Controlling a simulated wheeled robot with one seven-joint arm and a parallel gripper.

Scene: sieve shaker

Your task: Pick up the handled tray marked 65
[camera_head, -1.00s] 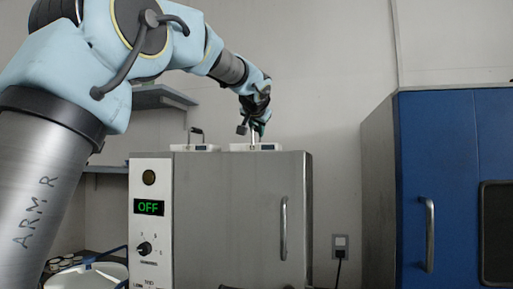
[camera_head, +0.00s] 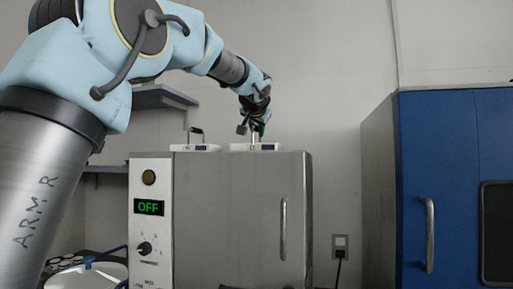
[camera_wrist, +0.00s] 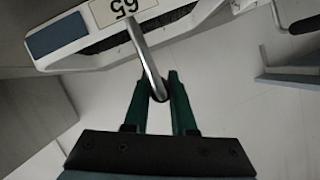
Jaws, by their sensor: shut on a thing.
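The handled tray marked 65 (camera_wrist: 100,30) is white, with a blue patch and a label that reads 65 upside down in the wrist view. In the head view the tray (camera_head: 268,148) is at the top of the steel cabinet, right of a second tray. Its metal handle (camera_wrist: 150,62) rises between the green fingers of my gripper (camera_wrist: 160,88). My gripper (camera_head: 255,133) points down over the tray and is shut on the handle. Whether the tray's underside touches the cabinet top cannot be told.
The second white tray (camera_head: 195,148), with a dark handle, stands close on the left. The steel cabinet (camera_head: 240,220) has a panel reading OFF. A blue cabinet (camera_head: 440,180) stands at right. A shelf (camera_head: 160,97) is on the wall behind. The air above the trays is clear.

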